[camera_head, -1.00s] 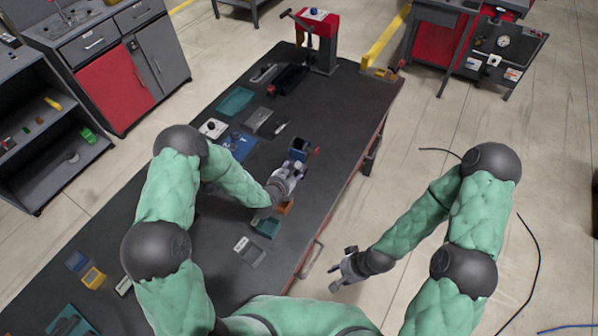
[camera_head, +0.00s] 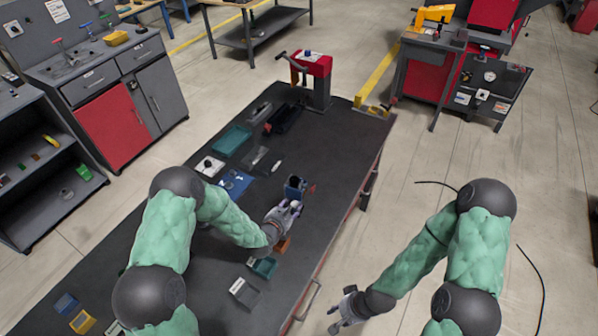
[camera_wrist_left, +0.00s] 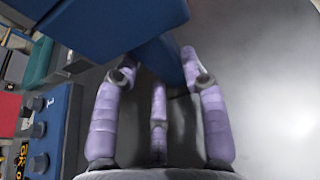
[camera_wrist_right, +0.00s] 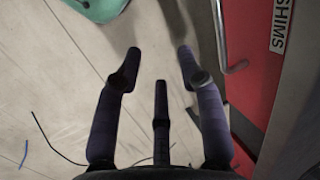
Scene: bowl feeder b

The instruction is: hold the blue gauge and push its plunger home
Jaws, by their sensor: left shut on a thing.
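The blue gauge (camera_head: 295,186) shows in the head view above the dark bench, near its right edge, with a small red part (camera_head: 311,188) on its right side. My left gripper (camera_head: 292,204) is shut on it from the near side. In the left wrist view the gauge's blue body (camera_wrist_left: 105,22) fills the top, and a blue part (camera_wrist_left: 158,60) sits between the fingers. I cannot tell how far the plunger stands out. My right gripper (camera_head: 336,318) is open and empty beside the bench, over the floor; its spread fingers show in the right wrist view (camera_wrist_right: 158,62).
The bench (camera_head: 335,150) holds a teal tray (camera_head: 231,140), a blue mat (camera_head: 236,183), an orange bin (camera_head: 283,244) and a teal bin (camera_head: 263,267). A red press (camera_head: 312,75) stands at the far end. A red drawer front (camera_wrist_right: 258,70) is right of my right gripper.

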